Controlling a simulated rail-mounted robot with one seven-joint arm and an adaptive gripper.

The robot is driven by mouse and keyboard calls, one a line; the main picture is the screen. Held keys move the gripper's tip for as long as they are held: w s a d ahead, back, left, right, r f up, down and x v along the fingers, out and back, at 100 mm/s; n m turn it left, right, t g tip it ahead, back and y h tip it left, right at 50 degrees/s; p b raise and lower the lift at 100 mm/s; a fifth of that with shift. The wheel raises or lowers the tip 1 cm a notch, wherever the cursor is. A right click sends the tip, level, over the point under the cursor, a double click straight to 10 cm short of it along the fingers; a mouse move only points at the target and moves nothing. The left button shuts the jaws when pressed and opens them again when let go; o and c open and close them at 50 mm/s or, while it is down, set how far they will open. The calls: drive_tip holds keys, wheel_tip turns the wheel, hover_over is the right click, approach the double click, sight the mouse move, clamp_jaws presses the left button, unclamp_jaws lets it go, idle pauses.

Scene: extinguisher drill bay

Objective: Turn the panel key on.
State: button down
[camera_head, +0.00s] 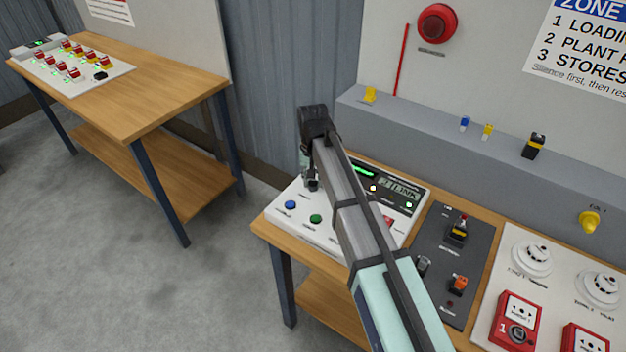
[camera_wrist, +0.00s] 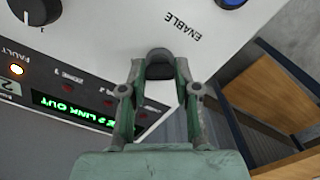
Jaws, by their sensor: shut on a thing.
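The white control panel (camera_head: 298,226) stands on the near bench, with a blue button (camera_head: 290,204) and a green button (camera_head: 316,218). My gripper (camera_head: 312,184) is low over the panel's back left part, and the arm covers the panel's middle. In the wrist view my gripper (camera_wrist: 160,78) is shut on a dark, rounded panel key (camera_wrist: 160,56) beside the upside-down word ENABLE on the panel (camera_wrist: 105,45). The fingers hide most of the key, so its turn angle is unclear. In the head view the key cannot be made out.
A black knob (camera_wrist: 36,9) is on the panel close to the gripper. A lit display (camera_wrist: 82,110) runs along the panel's edge. A grey switch plate (camera_head: 440,270) lies right of the panel. A grey ledge (camera_head: 430,125) runs behind. A second bench (camera_head: 150,85) stands at left.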

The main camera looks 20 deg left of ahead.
sight(313, 181)
drive_tip(key=shift+m, duration=0.5)
drive_tip(key=c, duration=0.8)
unclamp_jaws()
drive_tip(key=shift+c, duration=0.2)
wheel_tip(313, 181, up, 12)
drive_tip(key=shift+s, duration=0.1)
